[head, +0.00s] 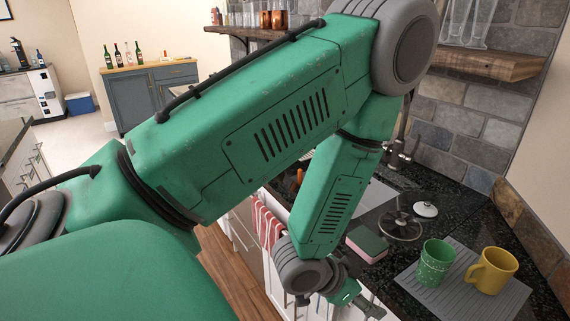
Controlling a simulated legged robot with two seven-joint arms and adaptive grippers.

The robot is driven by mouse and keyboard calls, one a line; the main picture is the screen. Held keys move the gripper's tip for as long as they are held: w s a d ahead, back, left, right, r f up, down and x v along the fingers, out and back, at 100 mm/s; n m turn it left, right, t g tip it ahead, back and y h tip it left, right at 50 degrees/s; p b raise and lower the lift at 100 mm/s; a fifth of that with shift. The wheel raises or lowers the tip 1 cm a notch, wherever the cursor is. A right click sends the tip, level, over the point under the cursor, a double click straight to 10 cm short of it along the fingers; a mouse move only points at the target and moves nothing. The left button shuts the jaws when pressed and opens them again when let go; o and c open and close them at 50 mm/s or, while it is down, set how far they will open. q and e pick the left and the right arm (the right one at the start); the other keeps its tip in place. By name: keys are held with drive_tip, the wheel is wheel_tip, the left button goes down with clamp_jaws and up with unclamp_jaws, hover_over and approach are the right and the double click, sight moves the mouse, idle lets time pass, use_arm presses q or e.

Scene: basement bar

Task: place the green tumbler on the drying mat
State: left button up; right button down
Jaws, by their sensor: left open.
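The green tumbler (434,263), with small white marks, stands upright on the grey ribbed drying mat (497,309), beside a yellow mug (492,270). My left arm crosses the view from the left and bends down toward the counter's front edge. My left gripper (367,303) is at the lower middle, left of the tumbler and apart from it. It is open with nothing seen between its fingers, and is small and partly cut off by the bottom edge. My right gripper is not in view.
A green and pink sponge (367,243), a dark wire rack (400,226) and a white lid (425,209) lie on the dark counter left of and behind the mat. A stone wall and faucet (399,155) stand behind. My arm hides part of the sink area.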

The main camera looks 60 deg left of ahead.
use_arm(q)
drive_tip(key=shift+s+a+f+n+g+y, duration=0.7)
drive_tip(key=shift+s+f+g, duration=1.85)
drive_tip(key=shift+s, duration=2.5)
drive_tip(key=shift+s+a+f+n+g+y, duration=0.75)
drive_tip(key=shift+s+f+g, duration=0.7)
drive_tip(key=shift+s+f, duration=2.9)
wheel_tip(320, 180, down, 10)
drive_tip(key=s+a+b, duration=0.1)
drive_tip(key=b, duration=1)
drive_tip(key=shift+a+f+b, duration=0.2)
drive_tip(key=shift+b, duration=0.1)
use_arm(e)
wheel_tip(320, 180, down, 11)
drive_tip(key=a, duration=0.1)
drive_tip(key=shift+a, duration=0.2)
use_arm(q)
drive_tip(key=shift+d, duration=0.1)
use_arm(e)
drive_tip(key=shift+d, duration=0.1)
